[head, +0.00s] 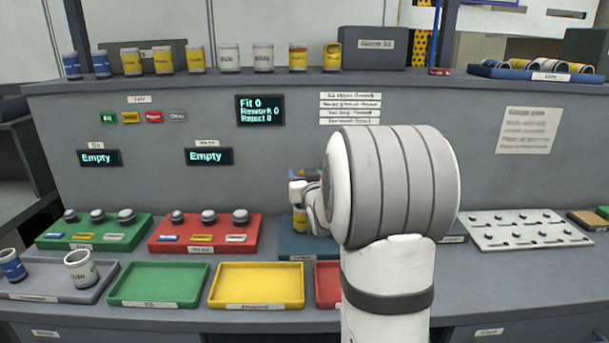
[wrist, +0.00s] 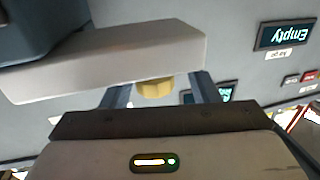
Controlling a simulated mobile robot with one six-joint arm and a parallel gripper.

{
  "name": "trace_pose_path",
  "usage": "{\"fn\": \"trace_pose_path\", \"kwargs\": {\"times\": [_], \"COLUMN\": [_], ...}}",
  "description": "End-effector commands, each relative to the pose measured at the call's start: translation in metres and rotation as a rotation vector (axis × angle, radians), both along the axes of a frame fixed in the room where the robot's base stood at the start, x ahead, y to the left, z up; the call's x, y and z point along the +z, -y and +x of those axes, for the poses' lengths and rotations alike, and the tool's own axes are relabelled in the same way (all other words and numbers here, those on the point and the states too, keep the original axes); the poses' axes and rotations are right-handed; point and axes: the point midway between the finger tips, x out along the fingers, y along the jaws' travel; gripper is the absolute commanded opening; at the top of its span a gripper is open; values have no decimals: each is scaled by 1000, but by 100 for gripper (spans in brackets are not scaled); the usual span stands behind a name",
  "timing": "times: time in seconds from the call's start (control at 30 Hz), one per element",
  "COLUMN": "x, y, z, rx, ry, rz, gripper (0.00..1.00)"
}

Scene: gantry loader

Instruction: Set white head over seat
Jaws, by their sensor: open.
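In the wrist view a pale grey-white block (wrist: 120,58) lies across the picture, joined to a dark blue-grey body (wrist: 38,28); it may be the white head, but I cannot be sure. My gripper (wrist: 160,83) is open, with its fingers reaching up to the block's edge. A yellow piece (wrist: 155,89) shows between the fingers; I cannot tell whether they touch it. In the head view my white arm covers most of this area. A yellow-banded can (head: 300,220) shows left of my wrist, above a blue-grey base (head: 297,247). I cannot make out the seat.
Green (head: 158,285), yellow (head: 257,285) and red (head: 327,285) trays line the front. A grey tray (head: 50,290) holds two cups. Two boards with knobs stand behind them. Several cans line the back shelf. A pale knobbed plate (head: 520,230) lies right. Two displays read "Empty".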

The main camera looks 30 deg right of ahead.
Motion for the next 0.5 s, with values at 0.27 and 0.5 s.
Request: {"fn": "trace_pose_path", "kwargs": {"times": [0.27, 0.5], "x": [0, 1], "y": [-10, -16], "z": [-45, -68], "rx": [-1, 1], "ry": [2, 2], "rz": [-1, -1], "gripper": [55, 55]}}
